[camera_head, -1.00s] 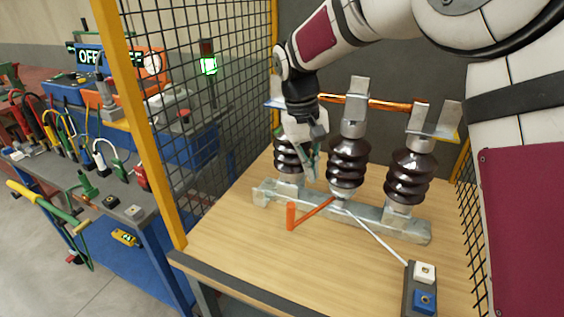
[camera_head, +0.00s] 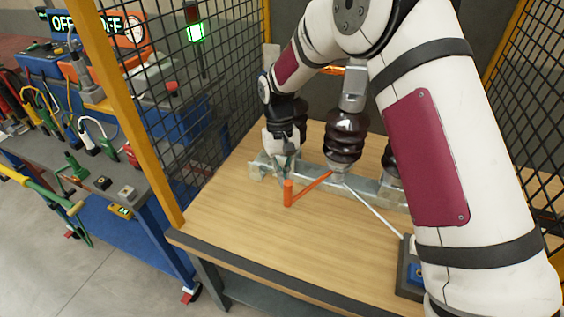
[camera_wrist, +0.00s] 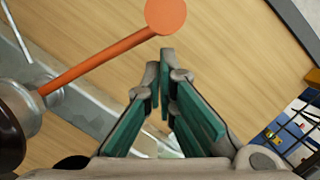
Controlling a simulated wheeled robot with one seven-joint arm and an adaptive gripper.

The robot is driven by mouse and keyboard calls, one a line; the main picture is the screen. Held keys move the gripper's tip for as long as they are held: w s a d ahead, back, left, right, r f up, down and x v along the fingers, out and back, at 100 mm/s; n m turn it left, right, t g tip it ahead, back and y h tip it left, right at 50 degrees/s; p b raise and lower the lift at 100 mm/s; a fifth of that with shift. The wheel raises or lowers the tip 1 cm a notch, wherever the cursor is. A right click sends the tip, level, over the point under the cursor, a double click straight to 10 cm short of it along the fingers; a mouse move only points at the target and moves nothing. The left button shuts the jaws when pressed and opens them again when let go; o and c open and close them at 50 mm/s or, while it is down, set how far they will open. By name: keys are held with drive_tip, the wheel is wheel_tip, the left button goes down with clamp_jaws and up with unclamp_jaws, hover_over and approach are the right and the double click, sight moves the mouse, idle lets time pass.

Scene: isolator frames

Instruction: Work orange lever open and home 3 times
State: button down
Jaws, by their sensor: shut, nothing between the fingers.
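The orange lever (camera_head: 311,187) is a thin arm running from the foot of the middle insulator (camera_head: 345,137) toward the front left. It ends in an upright orange knob (camera_head: 288,193). In the wrist view the lever (camera_wrist: 95,62) runs up to its round knob (camera_wrist: 166,14), near the top of the picture. My gripper (camera_head: 288,172) is just behind the knob in the head view, pointing down above the metal rail. In the wrist view my gripper (camera_wrist: 164,58) has its green-padded fingers together, with nothing between them. A small gap shows between fingertips and knob.
The grey metal rail (camera_head: 314,176) carries the dark ribbed insulators; my arm hides part of the right one. A white rod (camera_head: 375,212) runs to a box with a blue button (camera_head: 416,272). Yellow-framed mesh (camera_head: 190,90) stands left. The wooden tabletop (camera_head: 235,212) in front is clear.

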drive_tip(key=shift+x, duration=0.8)
drive_tip(key=shift+s+d+r, duration=0.1)
drive_tip(key=s+d+n+h+p, duration=0.1)
drive_tip(key=s+d+n+p, duration=0.1)
drive_tip(key=s+d+n, duration=0.2)
drive_tip(key=s+d+n+t+p, duration=0.1)
drive_tip(key=s+d+n+p, duration=0.2)
drive_tip(key=d, duration=0.7)
drive_tip(key=shift+s+d+n+t+h, duration=0.35)
drive_tip(key=shift+s+n, duration=0.6)
drive_tip(key=shift+n, duration=0.75)
drive_tip(key=shift+r, duration=0.1)
